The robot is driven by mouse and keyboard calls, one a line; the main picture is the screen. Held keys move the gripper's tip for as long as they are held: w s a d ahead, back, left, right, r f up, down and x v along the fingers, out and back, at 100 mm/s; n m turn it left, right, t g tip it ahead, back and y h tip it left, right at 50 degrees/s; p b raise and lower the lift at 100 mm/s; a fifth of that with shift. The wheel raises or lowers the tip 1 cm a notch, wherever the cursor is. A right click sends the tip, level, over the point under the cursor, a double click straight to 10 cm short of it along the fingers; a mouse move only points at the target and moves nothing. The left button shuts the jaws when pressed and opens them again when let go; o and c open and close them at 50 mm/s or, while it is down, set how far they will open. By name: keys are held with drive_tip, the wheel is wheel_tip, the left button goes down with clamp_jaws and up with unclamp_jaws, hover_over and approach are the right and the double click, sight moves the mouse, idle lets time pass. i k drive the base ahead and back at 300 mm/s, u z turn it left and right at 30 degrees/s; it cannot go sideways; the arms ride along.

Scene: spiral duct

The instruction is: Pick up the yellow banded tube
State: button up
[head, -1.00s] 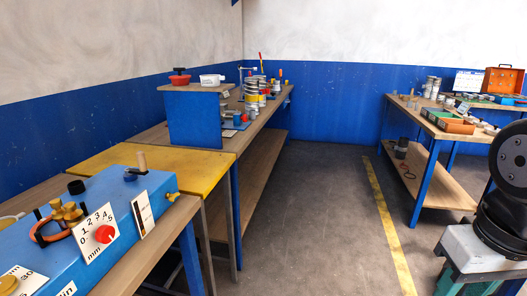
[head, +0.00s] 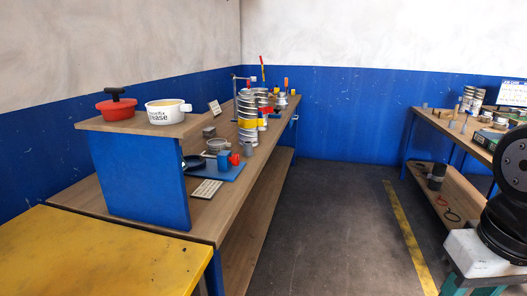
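A silver ribbed tube (head: 247,106) stands upright on the left workbench. A yellow band (head: 250,123) wraps around its lower middle. Smaller metal pieces stand close behind it and to its right, partly overlapping it in the picture. Part of my own arm shows as black round joints at the right edge. My gripper is outside the view, far from the tube as far as I can see.
The wooden workbench (head: 222,227) has a blue stand (head: 140,181) holding a red pot (head: 116,108) and a white pot (head: 168,111). A yellow table (head: 85,254) is at near left. The grey floor (head: 320,225) between the benches is clear. A second bench (head: 452,132) stands right.

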sight(249, 122)
drive_tip(key=i, duration=2.5)
drive_tip(key=z, duration=0.65)
